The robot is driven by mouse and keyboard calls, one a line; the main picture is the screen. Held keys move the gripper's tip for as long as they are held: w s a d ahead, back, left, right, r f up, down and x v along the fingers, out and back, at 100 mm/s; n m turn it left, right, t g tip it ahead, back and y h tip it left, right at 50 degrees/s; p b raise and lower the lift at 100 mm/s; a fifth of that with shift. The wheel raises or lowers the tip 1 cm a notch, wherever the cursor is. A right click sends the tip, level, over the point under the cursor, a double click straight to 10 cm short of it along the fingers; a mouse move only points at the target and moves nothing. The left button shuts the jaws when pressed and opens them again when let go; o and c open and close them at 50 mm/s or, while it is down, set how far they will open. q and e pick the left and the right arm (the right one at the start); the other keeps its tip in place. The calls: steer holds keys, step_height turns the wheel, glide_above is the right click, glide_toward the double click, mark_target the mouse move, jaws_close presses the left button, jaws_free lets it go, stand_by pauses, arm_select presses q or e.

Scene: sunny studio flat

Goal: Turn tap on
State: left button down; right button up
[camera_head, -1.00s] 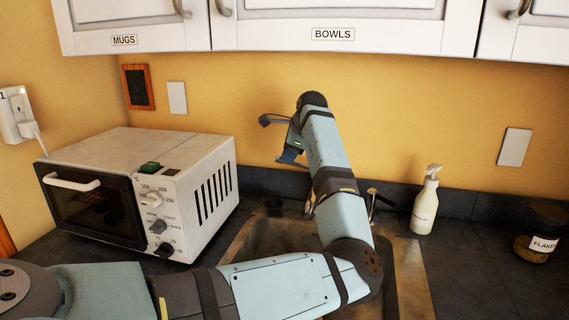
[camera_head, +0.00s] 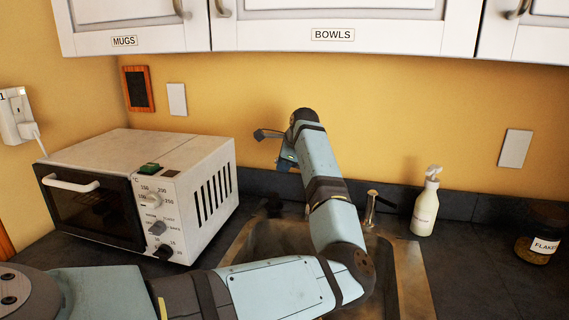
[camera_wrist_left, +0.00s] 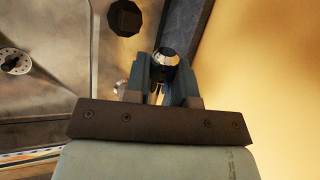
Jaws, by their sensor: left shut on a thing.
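In the left wrist view my left gripper (camera_wrist_left: 166,82) is shut on a shiny metal piece with a dark rounded top, which looks like part of the tap (camera_wrist_left: 167,58). A dark faceted knob (camera_wrist_left: 125,17) stands apart from the gripper, towards the top of that view. In the head view a slim metal tap fitting (camera_head: 371,205) shows at the back of the sink, right of my left arm. My left arm hides the middle of the sink's back edge, and the fingertips cannot be made out there. My right gripper is not in view.
The metal sink (camera_head: 407,275) lies under my left arm. A white toaster oven (camera_head: 196,190) stands on the left. A soap bottle (camera_head: 425,203) and a jar labelled flakes (camera_head: 540,245) stand on the right. White cupboards (camera_head: 270,30) hang above.

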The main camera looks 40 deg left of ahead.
arm_select(q)
steer(key=r+p, duration=0.1)
steer(key=p, duration=0.2)
steer(key=shift+d+r+y, duration=0.1)
steer(key=shift+r+y, duration=0.15)
steer(key=shift+y, duration=0.05)
steer(key=p, duration=0.3)
steer(key=shift+w+d+r+g+y, duration=0.1)
steer(key=shift+r+g+y, duration=0.3)
steer(key=p, duration=0.2)
steer(key=r+y+p, duration=0.1)
steer(key=p, duration=0.1)
steer(key=shift+w+d+r+m, duration=0.1)
steer(key=shift+w+d+m, duration=0.05)
steer(key=shift+d+m, duration=0.15)
steer(key=shift+w+d+r+g+y+p, duration=0.15)
steer(key=shift+g+y+p, duration=0.25)
steer(key=shift+p, duration=0.6)
steer(key=shift+d, duration=0.1)
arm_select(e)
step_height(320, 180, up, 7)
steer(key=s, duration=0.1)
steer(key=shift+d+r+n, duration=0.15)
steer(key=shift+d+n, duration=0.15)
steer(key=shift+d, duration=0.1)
arm_select(q)
steer(key=c, duration=1.1)
jaws_free()
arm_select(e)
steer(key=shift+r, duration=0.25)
